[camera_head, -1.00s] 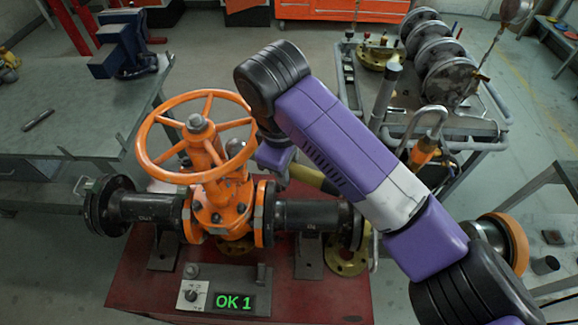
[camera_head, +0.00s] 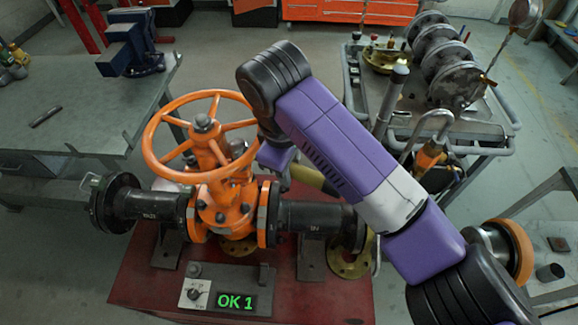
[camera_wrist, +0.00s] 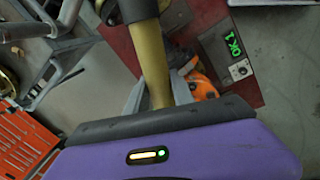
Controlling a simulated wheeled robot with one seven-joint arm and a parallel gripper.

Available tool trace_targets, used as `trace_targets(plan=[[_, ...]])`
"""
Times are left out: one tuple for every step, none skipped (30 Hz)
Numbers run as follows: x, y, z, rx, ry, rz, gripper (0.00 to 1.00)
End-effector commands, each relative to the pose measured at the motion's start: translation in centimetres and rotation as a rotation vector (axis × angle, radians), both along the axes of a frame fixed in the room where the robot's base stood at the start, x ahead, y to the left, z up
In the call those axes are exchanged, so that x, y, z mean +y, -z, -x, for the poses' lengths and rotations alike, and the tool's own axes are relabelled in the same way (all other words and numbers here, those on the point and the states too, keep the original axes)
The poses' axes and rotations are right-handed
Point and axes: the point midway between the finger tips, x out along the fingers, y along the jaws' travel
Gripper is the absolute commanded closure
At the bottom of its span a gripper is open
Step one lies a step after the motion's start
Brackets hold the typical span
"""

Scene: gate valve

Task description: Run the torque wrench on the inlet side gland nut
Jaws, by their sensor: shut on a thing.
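The orange gate valve (camera_head: 222,212) stands on a red bench, with its handwheel (camera_head: 160,172) above and black pipes on both sides. The marking on the right pipe (camera_head: 318,216) seems to read IN. In the wrist view, my gripper (camera_wrist: 160,98) is shut on the olive-yellow handle of the torque wrench (camera_wrist: 154,62). The wrench handle also shows in the head view (camera_head: 316,178), right of the valve neck and behind my arm. The gland nuts and the wrench's working end are hidden or too small to tell, so contact cannot be told.
A display (camera_head: 236,302) with green "OK 1" and a knob box (camera_head: 195,294) sit at the bench front. A cart (camera_head: 400,125) with flanges stands at the back right. A grey workbench (camera_head: 70,120) with a blue vise (camera_head: 128,45) is at the left.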

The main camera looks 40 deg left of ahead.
Motion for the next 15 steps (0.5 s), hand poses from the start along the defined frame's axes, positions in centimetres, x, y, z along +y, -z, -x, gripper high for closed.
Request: trace_targets(plan=[[0.0, -0.2, -0.1, -0.003, 0.0, -0.002, 1.0], [0.0, -0.1, -0.1, -0.003, 0.0, -0.002, 1.0], [0.0, -0.1, -0.1, -0.002, 0.0, -0.002, 1.0], [0.0, 0.0, -0.1, -0.002, 0.001, -0.002, 1.0], [0.0, 0.1, -0.1, -0.002, 0.0, -0.002, 1.0], [0.0, 0.2, -0.1, -0.002, 0.001, -0.002, 1.0], [0.0, 0.3, -0.1, -0.002, 0.001, -0.002, 1.0], [0.0, 0.3, -0.1, -0.002, 0.001, -0.002, 1.0], [0.0, 0.5, -0.1, -0.002, 0.001, -0.002, 1.0], [0.0, 0.6, -0.1, -0.002, 0.001, -0.002, 1.0], [0.1, 0.7, 0.0, -0.002, 0.001, -0.002, 1.0], [0.0, 0.8, 0.0, -0.001, 0.001, -0.002, 1.0], [0.0, 0.9, 0.0, -0.001, 0.001, -0.002, 1.0], [0.1, 1.0, 0.0, -0.001, 0.0, -0.003, 1.0], [0.1, 1.1, 0.0, -0.001, 0.0, -0.003, 1.0]])
